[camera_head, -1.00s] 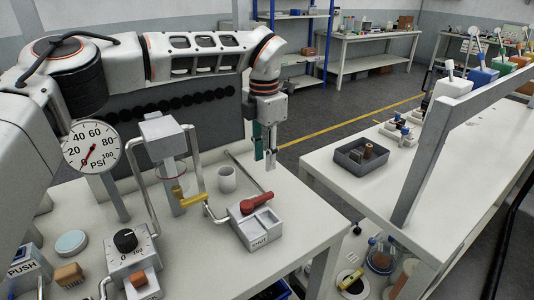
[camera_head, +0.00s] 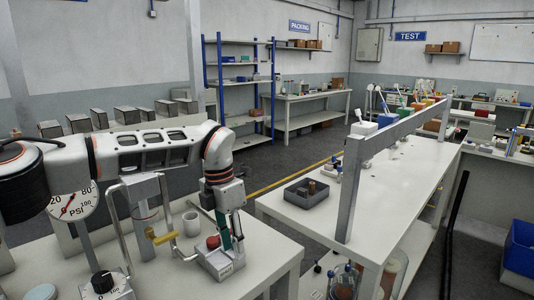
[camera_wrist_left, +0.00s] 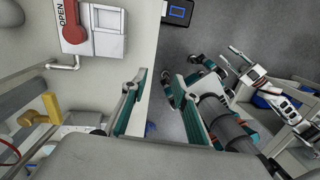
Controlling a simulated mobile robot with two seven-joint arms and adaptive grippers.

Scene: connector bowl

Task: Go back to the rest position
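My left gripper (camera_head: 231,238) hangs pointing down beside a grey box (camera_head: 222,267) with a red lever knob (camera_head: 213,242). In the left wrist view its two teal fingers (camera_wrist_left: 160,78) are spread apart with nothing between them. That view shows the grey box (camera_wrist_left: 108,44) and red lever (camera_wrist_left: 72,22) off to the upper left, clear of the fingers. A second gripper, which looks like my right one (camera_wrist_left: 181,68), shows beyond the fingers over the floor. Its fingers look apart and empty. It does not show in the head view.
A pressure gauge (camera_head: 73,206), pipework with a yellow handle (camera_head: 160,236) and a white cup (camera_head: 191,223) stand near my left arm. Dark floor lies between the tables.

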